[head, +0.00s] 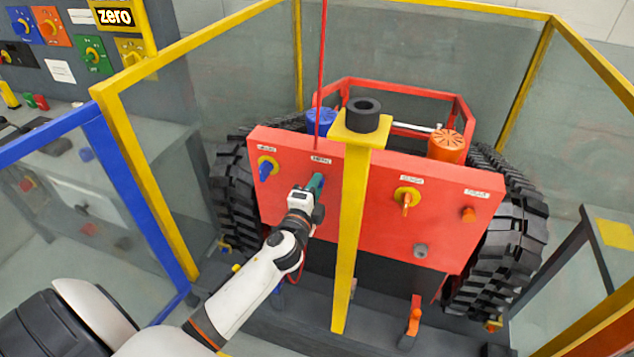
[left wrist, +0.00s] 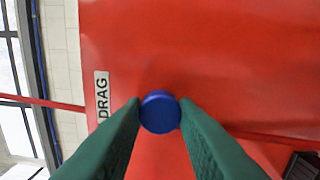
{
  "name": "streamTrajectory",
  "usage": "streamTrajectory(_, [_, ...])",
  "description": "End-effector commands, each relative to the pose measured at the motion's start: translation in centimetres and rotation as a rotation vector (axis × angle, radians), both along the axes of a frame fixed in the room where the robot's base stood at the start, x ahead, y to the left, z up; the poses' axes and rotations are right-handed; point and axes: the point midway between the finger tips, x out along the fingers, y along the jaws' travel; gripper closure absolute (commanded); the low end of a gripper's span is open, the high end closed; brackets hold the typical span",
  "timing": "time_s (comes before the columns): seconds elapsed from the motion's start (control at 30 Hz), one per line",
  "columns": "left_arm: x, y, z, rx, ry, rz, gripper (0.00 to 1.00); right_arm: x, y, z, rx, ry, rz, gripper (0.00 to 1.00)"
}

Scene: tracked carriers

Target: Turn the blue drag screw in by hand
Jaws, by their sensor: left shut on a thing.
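The blue drag screw (left wrist: 160,112) shows in the left wrist view as a round blue head against the red panel (left wrist: 230,60). A white label reading DRAG (left wrist: 102,97) is beside it. My left gripper (left wrist: 160,118) has its green fingers on either side of the head, shut on it. In the head view my left gripper (head: 317,182) is at the red panel (head: 380,178) of the tracked carrier, just below a small label (head: 320,160). The screw is hidden there by the fingers. My right gripper is in neither view.
A yellow post (head: 352,230) with a black ring on top stands just right of my gripper. A blue knob (head: 265,168) is to the left. An orange knob (head: 407,200) is beyond the post. A thin red rod (head: 322,70) rises above my gripper. Yellow-framed clear panels surround the carrier.

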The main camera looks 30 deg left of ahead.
Motion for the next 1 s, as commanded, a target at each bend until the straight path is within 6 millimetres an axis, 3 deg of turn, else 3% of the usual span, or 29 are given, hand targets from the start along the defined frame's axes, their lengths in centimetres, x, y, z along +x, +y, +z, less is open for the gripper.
streamTrajectory(0.1, [0.0, 0.0, 0.5, 0.311, 0.08, -0.002, 0.9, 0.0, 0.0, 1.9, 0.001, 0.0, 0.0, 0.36])
streamTrajectory(0.23, [0.0, 0.0, 0.3, 0.594, 0.148, -0.002, 0.9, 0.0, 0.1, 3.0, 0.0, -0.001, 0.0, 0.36])
streamTrajectory(0.33, [-0.1, 0.0, 0.0, 0.692, 0.172, -0.001, 0.9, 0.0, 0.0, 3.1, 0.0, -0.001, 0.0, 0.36])
streamTrajectory(0.67, [-0.1, 0.0, 0.1, 0.752, 0.186, -0.002, 0.9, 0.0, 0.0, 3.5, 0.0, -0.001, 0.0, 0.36])
streamTrajectory(0.9, [-0.1, 0.0, 0.6, 1.32, 0.323, -0.003, 0.9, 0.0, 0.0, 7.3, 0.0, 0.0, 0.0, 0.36])
streamTrajectory(1.0, [-0.1, 0.0, 0.3, 1.474, 0.36, -0.003, 0.9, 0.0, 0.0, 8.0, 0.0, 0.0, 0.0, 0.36])
